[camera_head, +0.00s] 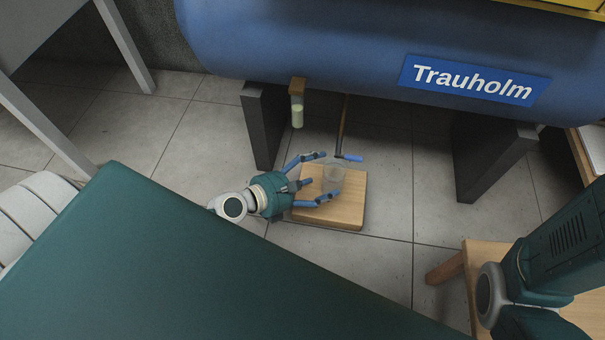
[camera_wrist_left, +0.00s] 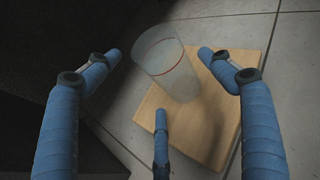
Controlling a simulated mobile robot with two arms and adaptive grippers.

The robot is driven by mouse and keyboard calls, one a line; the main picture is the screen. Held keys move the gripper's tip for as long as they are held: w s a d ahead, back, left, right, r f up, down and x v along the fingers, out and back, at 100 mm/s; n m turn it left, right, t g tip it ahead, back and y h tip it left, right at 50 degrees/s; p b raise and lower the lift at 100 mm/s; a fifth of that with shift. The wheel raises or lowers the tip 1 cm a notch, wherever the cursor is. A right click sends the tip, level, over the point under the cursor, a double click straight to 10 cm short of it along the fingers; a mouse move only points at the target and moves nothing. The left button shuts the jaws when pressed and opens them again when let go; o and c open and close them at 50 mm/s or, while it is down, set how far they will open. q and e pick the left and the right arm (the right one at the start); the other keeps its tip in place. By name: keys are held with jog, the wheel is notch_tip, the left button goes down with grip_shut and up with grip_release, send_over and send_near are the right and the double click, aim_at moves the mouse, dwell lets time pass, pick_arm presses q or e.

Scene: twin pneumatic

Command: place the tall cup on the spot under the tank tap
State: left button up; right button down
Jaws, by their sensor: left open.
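The tall cup (camera_head: 334,176) is clear with a red ring around it, and appears upright on a wooden board (camera_head: 350,208). It also shows in the left wrist view (camera_wrist_left: 170,68). The tank tap (camera_head: 349,157), with a blue handle, hangs on a thin dark pipe from the blue tank and shows just above the cup in the head view. My left gripper (camera_head: 326,176) is open, its fingers reaching from the left on either side of the cup with gaps in the wrist view. My right gripper is out of view; only my right arm shows.
The blue tank (camera_head: 300,45) spans the top on dark legs (camera_head: 262,125), (camera_head: 490,160). A small bowl with pale fluid (camera_head: 297,112) hangs at its left underside. A wooden stool (camera_head: 450,263) stands at lower right. Tiled floor around the board is clear.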

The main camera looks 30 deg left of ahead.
pick_arm(q)
jog(key=v, duration=0.7)
jog(key=shift+s, duration=0.1)
